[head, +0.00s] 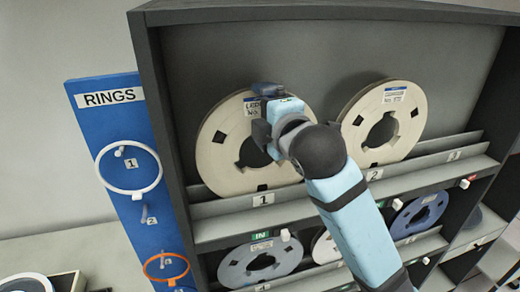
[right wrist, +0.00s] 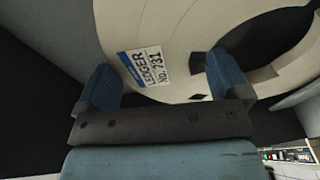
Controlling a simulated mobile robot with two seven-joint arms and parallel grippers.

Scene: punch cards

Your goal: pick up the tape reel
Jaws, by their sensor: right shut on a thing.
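A cream tape reel (head: 217,158) stands upright at place 1 on the upper shelf of the dark rack. Its blue-and-white label reads LEDGER No. 731 in the right wrist view (right wrist: 148,69). My right gripper (head: 266,112) is at the reel's upper part, beside the label, and covers part of its face. In the right wrist view the two blue fingers (right wrist: 163,80) stand on either side of the label, shut on the reel. The reel's lower edge is close to the shelf lip; I cannot tell whether it is lifted. My left gripper is not in view.
A second cream reel (head: 408,128) stands at place 2, close on the right. Blue-grey reels (head: 240,268) stand on the shelf below. A blue RINGS board (head: 98,121) with a white ring (head: 102,176) and an orange ring (head: 148,272) is left of the rack (head: 150,75).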

